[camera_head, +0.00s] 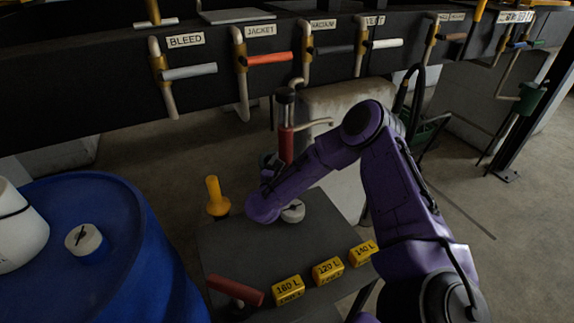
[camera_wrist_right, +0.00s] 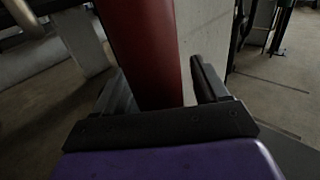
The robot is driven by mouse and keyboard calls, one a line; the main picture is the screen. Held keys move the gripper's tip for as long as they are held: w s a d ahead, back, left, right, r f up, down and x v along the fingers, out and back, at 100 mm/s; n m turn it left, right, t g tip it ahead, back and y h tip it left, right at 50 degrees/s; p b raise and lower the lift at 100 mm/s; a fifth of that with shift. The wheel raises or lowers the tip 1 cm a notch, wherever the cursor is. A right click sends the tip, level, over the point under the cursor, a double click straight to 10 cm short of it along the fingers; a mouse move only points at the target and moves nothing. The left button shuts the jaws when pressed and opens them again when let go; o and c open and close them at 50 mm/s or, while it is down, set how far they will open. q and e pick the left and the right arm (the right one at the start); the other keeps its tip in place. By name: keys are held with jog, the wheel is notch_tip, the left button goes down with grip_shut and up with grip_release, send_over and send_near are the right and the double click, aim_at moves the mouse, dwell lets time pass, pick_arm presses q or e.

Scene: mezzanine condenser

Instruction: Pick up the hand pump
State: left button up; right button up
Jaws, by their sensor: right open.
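The hand pump (camera_head: 286,145) appears to be the upright red cylinder with a dark top and a pale side spout, at the far side of the dark table (camera_head: 225,250). Its lower part is hidden behind my right arm in the head view. In the right wrist view the red body (camera_wrist_right: 146,50) stands between the two fingers of my right gripper (camera_wrist_right: 165,88). The gripper is open, with a visible gap beside the right finger; I cannot tell whether the left finger touches. In the head view this gripper is mostly hidden behind my purple wrist. My left gripper is not in view.
The table holds a yellow funnel-shaped piece (camera_head: 217,197), a white round cap (camera_head: 293,212), a red-handled piece (camera_head: 235,290) and yellow litre-marked blocks (camera_head: 327,270). A blue drum (camera_head: 120,240) stands left. Labelled valve handles (camera_head: 270,58) line the dark beam behind.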

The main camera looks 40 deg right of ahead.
aim_at(288, 86)
jog(key=shift+d, duration=0.15)
jog(key=shift+w, duration=0.1)
grip_shut()
jog(key=shift+r, duration=0.15)
notch_tip(288, 86, up, 28)
jog(key=shift+f+b, duration=0.1)
jog(key=shift+b, duration=0.5)
